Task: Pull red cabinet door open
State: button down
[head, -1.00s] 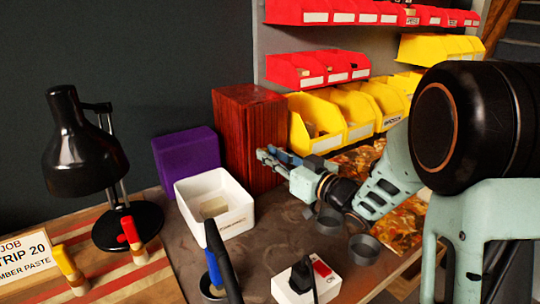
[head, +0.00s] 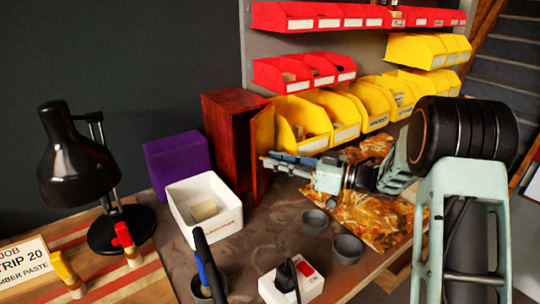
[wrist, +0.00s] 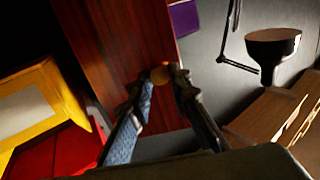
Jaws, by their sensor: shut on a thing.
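The red cabinet (head: 222,145) is a tall, dark red wooden box at the back of the bench. Its door (head: 262,135) stands partly open, swung out from the front, with a lighter brown face toward the yellow bins. My gripper (head: 264,160) is at the door's free side, reaching in from the right. In the wrist view, my gripper (wrist: 161,78) is shut on a small orange-brown knob (wrist: 160,73) in front of the reddish door panel (wrist: 115,40). The cabinet's inside is hidden in the head view.
Yellow bins (head: 300,125) stand close to the door's right. A white square tray (head: 203,212) with a pale block sits in front of the cabinet, and a purple box (head: 177,165) stands to its left. Dark cups (head: 347,248) and a white switch box (head: 290,282) lie nearer.

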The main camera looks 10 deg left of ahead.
jog(key=shift+w+d+n+g+p, duration=0.2)
jog(key=shift+d+n+g+p, duration=0.15)
jog(key=shift+d+n+g, duration=0.25)
jog(key=shift+a, duration=0.1)
jog(key=c, duration=1.8)
grip_release()
jog(key=s+d, duration=0.1)
jog(key=d, duration=1.1)
jog(key=shift+s, duration=0.3)
